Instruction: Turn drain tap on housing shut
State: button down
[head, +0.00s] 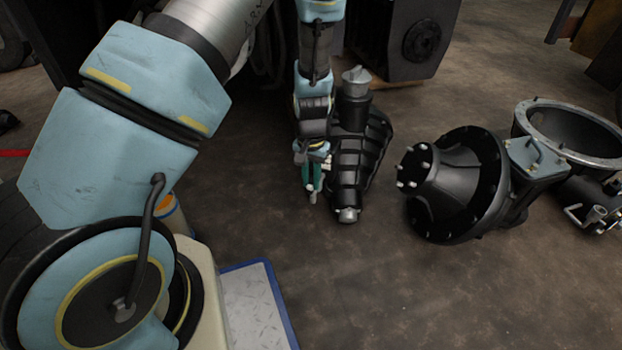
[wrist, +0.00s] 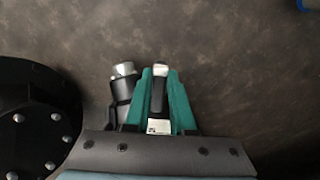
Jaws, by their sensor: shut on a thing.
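The black ribbed housing (head: 360,150) lies on the floor in the middle of the head view, with a silver fitting at its near end. My gripper (head: 312,186) points down just left of it. In the wrist view, its teal fingers (wrist: 160,95) are closed about a dark lever with a pale tip, which looks like the drain tap (wrist: 159,92). The lever lies lengthwise between the fingers. A silver-ended cylinder (wrist: 124,71) shows right beside the fingers. The tap's root is hidden by my gripper, so its angle to the housing cannot be told.
A black bell-shaped casing (head: 455,185) with studs stands to the right on the floor, and an open ring-shaped housing (head: 570,135) lies beyond it. A black round part with bolts (wrist: 35,120) fills the wrist view's left. Brown floor (head: 370,290) in front is clear.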

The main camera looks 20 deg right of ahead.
jog(key=shift+r, duration=0.1)
jog(key=shift+w+d+n+p, duration=0.1)
jog(key=shift+d+n+p, duration=0.9)
jog(key=shift+n+p, duration=1.8)
jog(key=shift+d+n+p, duration=0.95)
jog(key=shift+n+p, duration=1.45)
jog(key=shift+n, duration=0.75)
jog(key=shift+w+d+n+p, duration=0.1)
jog(key=shift+d+n+p, duration=0.9)
jog(key=shift+n+p, duration=1.8)
jog(key=shift+n, duration=0.25)
jog(key=c, duration=0.8)
grip_release()
jog(key=shift+o, duration=0.2)
